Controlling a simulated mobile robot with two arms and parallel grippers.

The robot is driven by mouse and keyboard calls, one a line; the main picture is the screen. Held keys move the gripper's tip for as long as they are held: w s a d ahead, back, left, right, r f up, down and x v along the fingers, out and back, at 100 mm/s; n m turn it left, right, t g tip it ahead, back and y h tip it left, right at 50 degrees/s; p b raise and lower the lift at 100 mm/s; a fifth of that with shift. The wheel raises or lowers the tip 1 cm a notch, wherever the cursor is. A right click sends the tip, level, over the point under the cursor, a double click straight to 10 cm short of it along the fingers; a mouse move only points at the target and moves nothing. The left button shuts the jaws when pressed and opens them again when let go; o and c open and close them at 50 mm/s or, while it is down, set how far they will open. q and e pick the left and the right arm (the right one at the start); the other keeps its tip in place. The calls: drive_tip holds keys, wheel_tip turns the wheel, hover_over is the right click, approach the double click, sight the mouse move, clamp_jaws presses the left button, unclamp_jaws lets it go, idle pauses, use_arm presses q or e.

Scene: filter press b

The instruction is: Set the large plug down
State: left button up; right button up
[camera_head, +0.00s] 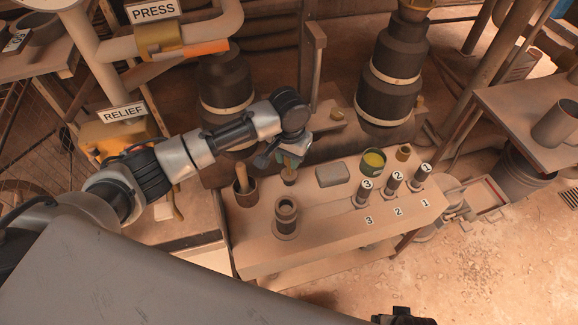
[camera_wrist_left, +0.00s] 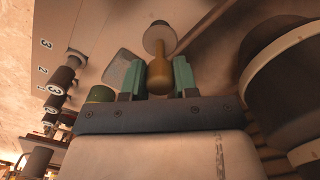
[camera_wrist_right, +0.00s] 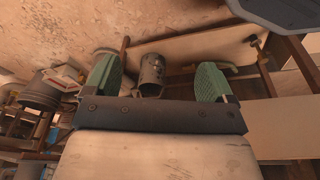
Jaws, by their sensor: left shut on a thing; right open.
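The large plug, a brass-coloured piece with a rounded body and narrower neck (camera_wrist_left: 160,76), is between the green fingers of my left gripper (camera_wrist_left: 158,80), which is shut on it. A pale round disc (camera_wrist_left: 157,38) shows beyond its neck; I cannot tell whether it belongs to the plug. In the head view my left gripper (camera_head: 291,158) points down over the back left of the bench (camera_head: 320,240), with the plug (camera_head: 289,176) below it. Whether the plug touches the bench is unclear. My right gripper (camera_wrist_right: 158,82) is open and empty, away from the plug.
On the bench stand a pot with a stick (camera_head: 245,192), a round cup (camera_head: 287,216), a grey block (camera_head: 332,175), a green tin (camera_head: 372,162) and numbered dark cylinders (camera_head: 394,180). Large black-and-tan cylinders (camera_head: 388,80) stand behind. The bench's front strip is clear.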

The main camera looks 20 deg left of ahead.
sight(289, 167)
use_arm(q)
drive_tip(key=shift+f+b, duration=0.4)
drive_tip(key=shift+f, duration=1.35)
use_arm(e)
drive_tip(key=r, duration=0.1)
drive_tip(key=w+r, duration=0.1)
drive_tip(key=r, duration=0.1)
drive_tip(key=shift+r, duration=0.25)
drive_tip(key=shift+s+f, duration=0.1)
use_arm(q)
drive_tip(key=o, duration=0.6)
drive_tip(key=shift+f, duration=0.1)
drive_tip(key=o, duration=0.4)
drive_tip(key=shift+c, duration=0.2)
use_arm(e)
drive_tip(key=shift+f, duration=0.1)
